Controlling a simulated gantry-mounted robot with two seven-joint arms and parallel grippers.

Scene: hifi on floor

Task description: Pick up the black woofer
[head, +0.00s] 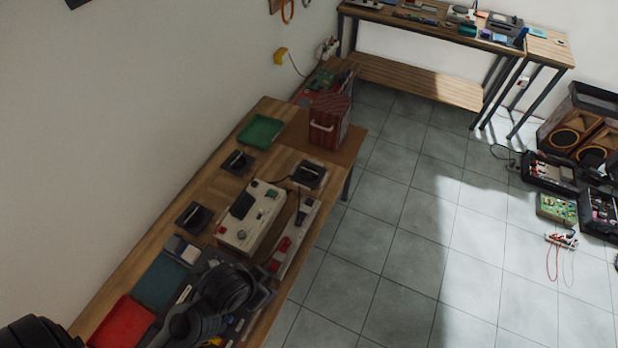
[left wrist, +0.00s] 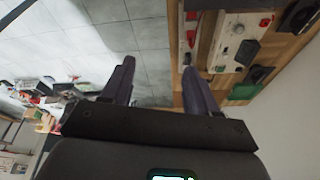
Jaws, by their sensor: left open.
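On the floor at the far right of the head view stand wooden speaker boxes (head: 570,130) with orange-ringed round drivers. A dark round shape (head: 592,157) sits against their front; it may be the black woofer, but it is too small to tell. My left arm reaches over the workbench at the bottom of the head view, where its fingertips cannot be made out. In the left wrist view my left gripper (left wrist: 158,66) is open, its two dark fingers apart with nothing between them. No woofer is clear in that view. My right gripper is not in view.
The long wooden workbench (head: 200,195) holds a white device (head: 250,215), a green tray (head: 261,131), a red tray (head: 122,322) and a red box (head: 327,122). Black cases (head: 550,173) and a green circuit board (head: 557,208) lie on the floor. The tiles (head: 400,240) between are clear.

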